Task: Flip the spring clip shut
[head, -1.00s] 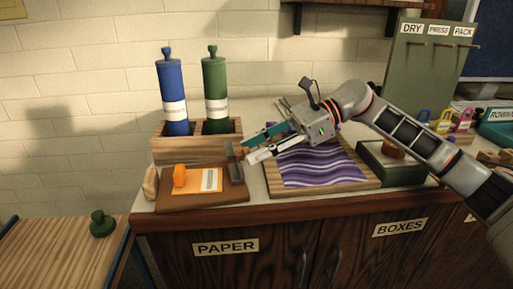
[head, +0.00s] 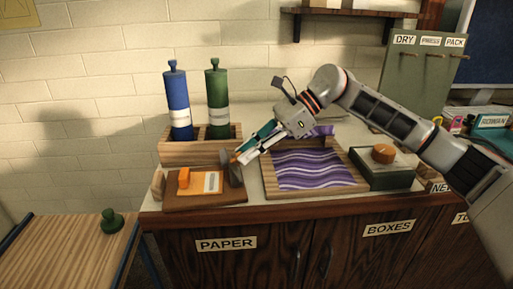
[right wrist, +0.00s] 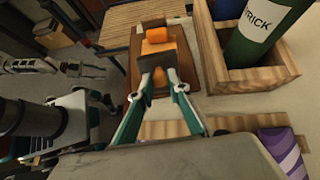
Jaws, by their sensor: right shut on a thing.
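The spring clip (head: 235,174) is a dark plate standing up at the right edge of the brown board (head: 205,203). In the right wrist view the clip (right wrist: 158,58) shows as a dark piece at the fingertips, in front of the orange sheet. My right gripper (head: 238,157), with teal and white fingers, reaches down from the right to the clip's upper part. In the right wrist view my right gripper (right wrist: 161,74) has its fingertips on either side of the clip and is shut on it. The fingers partly hide the clip's edge.
An orange block (head: 184,178) lies on the orange sheet (head: 206,183) on the board. A wooden rack (head: 190,152) with blue and green bottles stands behind. The tray with purple marbling (head: 350,187) is to the right. A dark box (head: 383,180) lies beyond it.

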